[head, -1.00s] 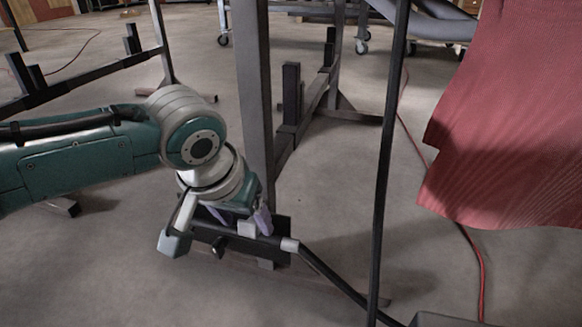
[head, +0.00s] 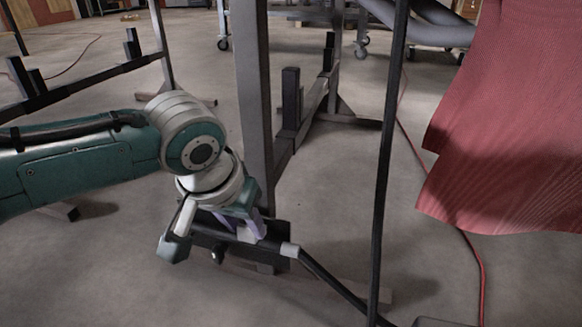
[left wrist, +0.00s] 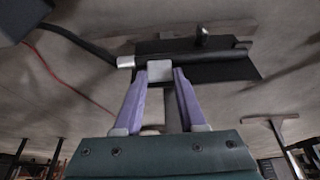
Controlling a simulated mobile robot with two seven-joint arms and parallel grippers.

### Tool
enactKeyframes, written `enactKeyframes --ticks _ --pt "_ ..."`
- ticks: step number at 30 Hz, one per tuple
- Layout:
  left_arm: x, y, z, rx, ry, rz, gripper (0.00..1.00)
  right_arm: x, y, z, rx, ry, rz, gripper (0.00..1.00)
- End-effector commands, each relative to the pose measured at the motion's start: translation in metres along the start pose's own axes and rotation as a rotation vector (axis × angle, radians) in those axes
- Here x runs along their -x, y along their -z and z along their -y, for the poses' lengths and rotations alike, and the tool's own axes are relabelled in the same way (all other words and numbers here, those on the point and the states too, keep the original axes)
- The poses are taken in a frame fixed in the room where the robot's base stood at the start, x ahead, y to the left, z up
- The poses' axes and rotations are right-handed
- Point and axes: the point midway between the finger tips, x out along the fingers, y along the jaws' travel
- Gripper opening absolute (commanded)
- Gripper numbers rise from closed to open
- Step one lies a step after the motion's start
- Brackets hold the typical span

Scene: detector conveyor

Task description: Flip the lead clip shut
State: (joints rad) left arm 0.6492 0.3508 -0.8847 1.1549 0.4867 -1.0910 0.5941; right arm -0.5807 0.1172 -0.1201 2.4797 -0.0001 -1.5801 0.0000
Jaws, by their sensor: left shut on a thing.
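The lead clip looks like a small pale grey block on a dark bar. In the left wrist view the clip (left wrist: 159,71) sits between the tips of my two purple fingers. In the head view the clip (head: 246,234) is partly hidden by my gripper. My left gripper (head: 247,224) reaches down to the dark bar and is shut on the clip; its fingers (left wrist: 159,82) show on both sides of it. A black lead (head: 330,281) leaves the bar through a light collar (head: 289,250). The bar's dark backing plate (left wrist: 235,68) shows behind it. My right gripper is not in view.
A grey upright post (head: 254,110) stands just behind the bar. A thin black upright (head: 387,170) and a hanging red curtain (head: 505,130) stand to the right. A red cable (head: 470,250) lies on the floor. The floor at front left is clear.

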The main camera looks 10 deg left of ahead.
Motion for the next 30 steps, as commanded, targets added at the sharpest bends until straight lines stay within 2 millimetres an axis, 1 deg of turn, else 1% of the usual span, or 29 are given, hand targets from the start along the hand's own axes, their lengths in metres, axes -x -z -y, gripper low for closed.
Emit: enactKeyframes --ticks 4,8,13,17,22,30 --pt "0.001 -0.001 0.0 0.0 0.0 -0.009 0.0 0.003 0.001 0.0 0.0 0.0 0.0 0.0" --pt "0.002 -0.005 0.0 0.001 0.0 -0.041 0.0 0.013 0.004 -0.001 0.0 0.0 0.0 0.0" --pt "0.001 -0.014 -0.001 0.002 -0.002 -0.131 0.0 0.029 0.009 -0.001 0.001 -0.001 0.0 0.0" --pt "-0.005 -0.022 -0.001 0.003 -0.003 -0.228 0.0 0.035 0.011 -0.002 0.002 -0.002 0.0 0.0" --pt "-0.015 -0.033 -0.001 0.006 -0.004 -0.358 0.0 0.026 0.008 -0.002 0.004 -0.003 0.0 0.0" --pt "-0.025 -0.042 0.0 0.006 -0.002 -0.526 0.0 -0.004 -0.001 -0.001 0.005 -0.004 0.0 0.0"
